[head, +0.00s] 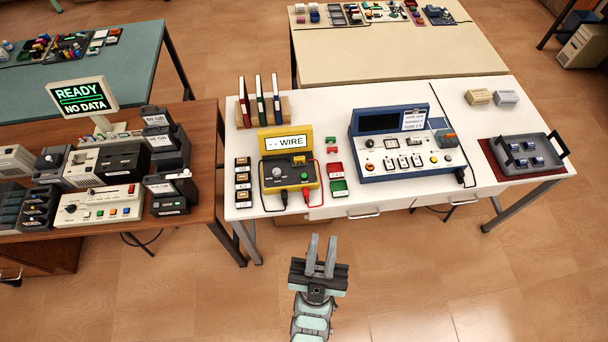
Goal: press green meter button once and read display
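The yellow meter (290,174) stands on the white table, left of its middle. Its raised display (286,142) reads "-- WIRE". My gripper (321,250) is over the floor in front of the table, well short of the meter. Its two fingers point toward the table with a gap between them, and it is empty.
A blue instrument (407,147) with several knobs stands right of the meter. Red and green small bins (338,187) lie between them. Upright books (260,103) stand behind the meter. A grey tray (526,152) is at the right. A screen (82,97) on the brown table reads "READY NO DATA".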

